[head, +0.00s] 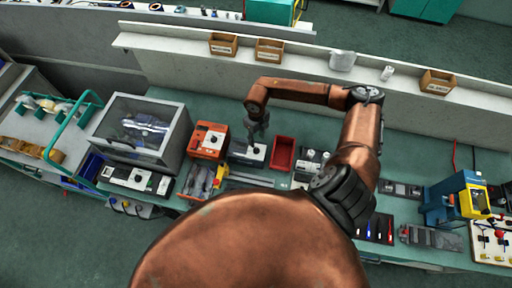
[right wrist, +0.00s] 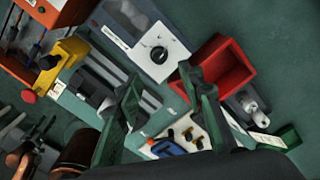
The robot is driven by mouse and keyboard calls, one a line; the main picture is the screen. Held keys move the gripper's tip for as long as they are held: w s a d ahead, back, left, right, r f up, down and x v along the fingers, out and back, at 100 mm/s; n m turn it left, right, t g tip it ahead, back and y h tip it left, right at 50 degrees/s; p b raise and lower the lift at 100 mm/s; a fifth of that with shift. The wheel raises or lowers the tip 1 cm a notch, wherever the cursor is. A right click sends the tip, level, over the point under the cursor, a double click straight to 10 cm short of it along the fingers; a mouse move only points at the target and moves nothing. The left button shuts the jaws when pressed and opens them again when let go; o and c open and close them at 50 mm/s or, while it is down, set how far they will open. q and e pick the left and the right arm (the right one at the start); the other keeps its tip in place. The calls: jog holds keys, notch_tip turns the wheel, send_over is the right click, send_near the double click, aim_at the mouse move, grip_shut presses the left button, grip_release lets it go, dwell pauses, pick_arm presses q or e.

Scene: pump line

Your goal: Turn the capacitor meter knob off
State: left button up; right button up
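A grey meter with a white front panel (head: 247,153) sits on the green bench near the middle of the head view. In the right wrist view the meter (right wrist: 130,28) shows at the top, with a dark display and a round black knob (right wrist: 158,54) bearing a pale mark. Its label is too small to read, so I cannot confirm that it is the capacitor meter. My right gripper (head: 258,128) hangs over the meter's back part. In the right wrist view its fingers (right wrist: 160,84) are apart and empty, with the knob just beyond them. My left gripper is not visible.
An orange device with a knob (head: 209,140) stands left of the meter, and a red bin (head: 283,153) right of it. A glass-fronted cabinet (head: 143,128) is further left. A ledge with small cardboard boxes (head: 270,50) runs behind. A blue and yellow machine (head: 440,203) stands right.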

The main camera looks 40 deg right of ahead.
notch_tip(320, 180, up, 12)
send_over(257, 149)
jog(key=shift+w, duration=0.1)
dwell(0.4)
jog(key=f+m+y, duration=0.1)
jog(key=f+m, duration=0.6)
jog(key=f+m+y, duration=0.2)
jog(key=f+m, duration=0.5)
jog(key=f+m+y+b, duration=0.1)
jog(key=f+m, duration=0.6)
jog(key=shift+d+f+y, duration=0.1)
jog(key=shift+d+y, duration=0.15)
jog(key=shift+y, duration=0.05)
jog(key=shift+c, duration=0.3)
grip_shut()
